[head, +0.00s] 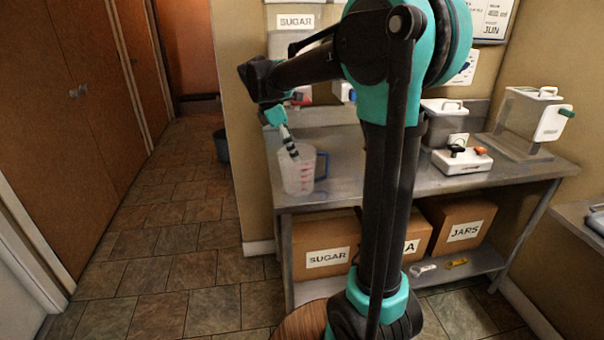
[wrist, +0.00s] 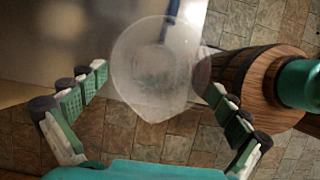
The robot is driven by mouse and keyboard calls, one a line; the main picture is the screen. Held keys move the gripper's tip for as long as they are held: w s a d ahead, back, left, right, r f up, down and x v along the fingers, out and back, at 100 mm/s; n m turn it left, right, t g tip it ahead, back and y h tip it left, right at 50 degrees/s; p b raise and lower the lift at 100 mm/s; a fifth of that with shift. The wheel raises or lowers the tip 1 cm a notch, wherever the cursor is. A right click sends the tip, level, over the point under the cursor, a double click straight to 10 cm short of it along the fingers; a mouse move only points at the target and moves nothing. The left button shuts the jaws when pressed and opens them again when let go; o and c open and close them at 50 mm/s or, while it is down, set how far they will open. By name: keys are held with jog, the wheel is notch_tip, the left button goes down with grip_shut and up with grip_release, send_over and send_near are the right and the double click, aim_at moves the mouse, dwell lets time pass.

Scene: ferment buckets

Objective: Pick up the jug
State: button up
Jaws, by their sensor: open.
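The jug (head: 299,174) is clear, with red markings and a blue handle on its right side. It stands upright near the front left corner of the steel table in the head view. My gripper (head: 291,146) is at the jug's top, pointing down. In the wrist view the jug (wrist: 152,55) is seen from above, its blue handle at the top of the picture. My open gripper (wrist: 157,80) has one finger on each side of the jug. The left finger shows a gap; whether the right finger touches the jug I cannot tell.
The steel table (head: 420,182) holds a white device with knobs (head: 462,160) and a lidded container (head: 530,112) at right. Boxes marked sugar (head: 318,238) and jars (head: 462,212) sit on the lower shelf.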

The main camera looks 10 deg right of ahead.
aim_at(302, 166)
jog(key=shift+x, duration=3.75)
jog(key=c, duration=0.9)
jog(key=shift+r, duration=0.1)
